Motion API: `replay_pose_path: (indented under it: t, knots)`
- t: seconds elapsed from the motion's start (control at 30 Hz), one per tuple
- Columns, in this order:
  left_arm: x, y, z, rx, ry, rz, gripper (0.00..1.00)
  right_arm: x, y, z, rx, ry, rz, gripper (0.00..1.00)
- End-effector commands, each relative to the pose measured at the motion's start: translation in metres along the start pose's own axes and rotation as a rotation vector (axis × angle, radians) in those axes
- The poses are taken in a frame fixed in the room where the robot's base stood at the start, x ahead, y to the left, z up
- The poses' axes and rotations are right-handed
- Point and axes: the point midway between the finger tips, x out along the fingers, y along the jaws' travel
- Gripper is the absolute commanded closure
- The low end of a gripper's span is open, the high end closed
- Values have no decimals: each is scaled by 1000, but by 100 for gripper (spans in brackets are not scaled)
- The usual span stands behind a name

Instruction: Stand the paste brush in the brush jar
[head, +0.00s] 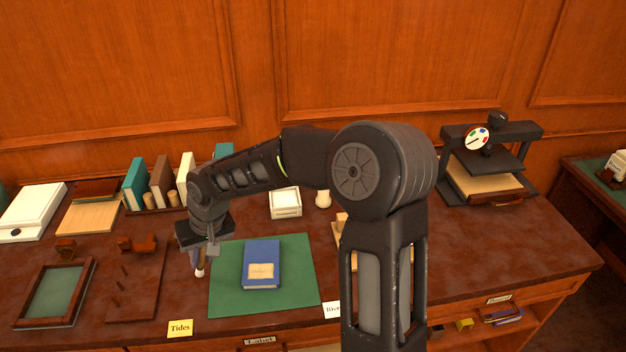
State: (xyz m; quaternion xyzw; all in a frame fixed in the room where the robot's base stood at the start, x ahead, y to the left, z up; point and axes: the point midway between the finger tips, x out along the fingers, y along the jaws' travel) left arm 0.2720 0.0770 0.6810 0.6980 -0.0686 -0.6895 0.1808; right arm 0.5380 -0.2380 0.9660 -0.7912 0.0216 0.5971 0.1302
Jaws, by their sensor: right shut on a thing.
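My right gripper (207,248) points down at the left edge of the green mat. It is shut on a small, thin object with a pale tip (199,272), which looks like the paste brush. Most of it is hidden by the gripper, and I cannot tell whether the tip touches the table. A small cream pot (323,198) stands behind the mat, partly beside my arm. It may be the brush jar, but I cannot tell for sure. My left gripper is not in view.
A blue book (262,262) lies on the green mat (300,290). Upright books (160,182) stand at the back left. A wooden frame (55,292) and rack (137,280) lie left. A press (490,165) stands right. My arm hides the table's middle.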

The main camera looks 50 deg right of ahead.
Motion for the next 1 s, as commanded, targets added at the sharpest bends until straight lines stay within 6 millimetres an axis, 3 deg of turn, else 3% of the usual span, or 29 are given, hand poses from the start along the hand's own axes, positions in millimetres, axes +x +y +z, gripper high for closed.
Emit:
replay_pose_path:
  t: [0.17,0.3,0.5,0.6,0.8,1.0]
  knots:
    - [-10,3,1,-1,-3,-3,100,-14,66,-30,409,25,136,100]
    - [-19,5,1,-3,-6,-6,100,-31,144,-48,885,39,262,100]
    - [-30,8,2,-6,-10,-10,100,-67,253,-50,1588,46,374,100]
    - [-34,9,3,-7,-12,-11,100,-84,291,-46,1863,50,391,100]
    - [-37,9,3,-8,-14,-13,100,-104,327,-39,2150,57,388,100]
    - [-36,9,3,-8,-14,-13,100,-105,329,-38,2182,57,385,100]
